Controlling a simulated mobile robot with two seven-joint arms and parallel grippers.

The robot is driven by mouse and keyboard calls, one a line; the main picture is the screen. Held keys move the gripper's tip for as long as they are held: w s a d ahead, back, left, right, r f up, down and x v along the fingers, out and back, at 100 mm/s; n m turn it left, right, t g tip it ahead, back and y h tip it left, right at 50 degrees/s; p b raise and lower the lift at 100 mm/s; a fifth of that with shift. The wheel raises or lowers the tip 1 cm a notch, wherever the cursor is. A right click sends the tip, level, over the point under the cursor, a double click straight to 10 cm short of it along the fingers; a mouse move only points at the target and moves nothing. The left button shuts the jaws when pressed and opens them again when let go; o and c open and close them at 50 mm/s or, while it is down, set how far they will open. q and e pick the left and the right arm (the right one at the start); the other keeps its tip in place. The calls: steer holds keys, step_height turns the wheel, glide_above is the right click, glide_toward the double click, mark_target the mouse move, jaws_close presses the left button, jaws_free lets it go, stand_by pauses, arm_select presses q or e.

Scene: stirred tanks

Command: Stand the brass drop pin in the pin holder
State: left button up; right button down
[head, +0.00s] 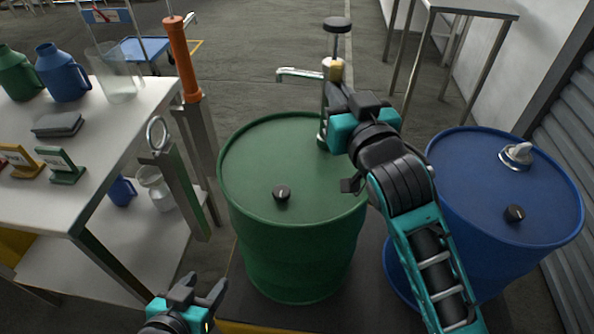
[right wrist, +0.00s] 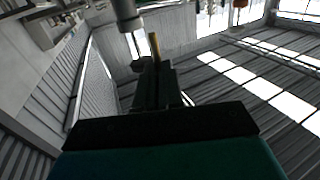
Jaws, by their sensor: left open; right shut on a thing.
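My right gripper (head: 338,97) is shut beside the hand pump (head: 323,125) on the green drum (head: 255,160). In the right wrist view a thin brass-coloured pin (right wrist: 154,45) stands up from between the closed fingers (right wrist: 156,85). In the head view a brass-coloured piece (head: 335,70) shows just beyond the fingertips, against the pump's upper part; I cannot tell where pin ends and pump begins. My left gripper (head: 200,291) is open and empty, low in front of the bench. I cannot make out the pin holder for certain.
A blue drum (head: 470,190) stands right of the green one. The white bench (head: 110,165) at left carries jugs, a clear beaker (head: 115,80) and small coloured stands (head: 60,165). An orange-handled lever (head: 182,60) and steel post with a ring (head: 157,133) rise at its edge.

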steer(key=b, duration=0.6)
glide_above(324, 190)
step_height(324, 190, down, 16)
steer(key=shift+r, duration=0.15)
step_height(324, 190, down, 4)
steer(key=shift+f+b, duration=0.1)
steer(key=shift+b, duration=0.85)
steer(key=shift+f, duration=0.2)
steer(key=c, duration=1.3)
jaws_free()
